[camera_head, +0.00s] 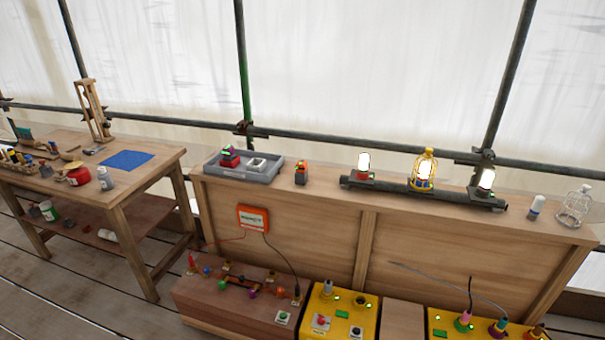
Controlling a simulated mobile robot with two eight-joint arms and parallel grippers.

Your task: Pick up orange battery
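A small orange and dark block (300,176), which looks like the orange battery, stands upright on the top of the long wooden bench (325,190). It is just right of a grey tray (243,178), apart from it. A red block with a green top (229,158), perhaps another battery, sits in the tray beside a pale square piece (257,164). Neither of my grippers shows in the head view.
Lamps (423,172) stand on a dark bar at the bench's right, with a glass jar (575,206) beyond. Yellow boxes (340,312) with plugs and cables stand below in front. A cluttered worktable (140,180) is at left. Bench top around the orange block is clear.

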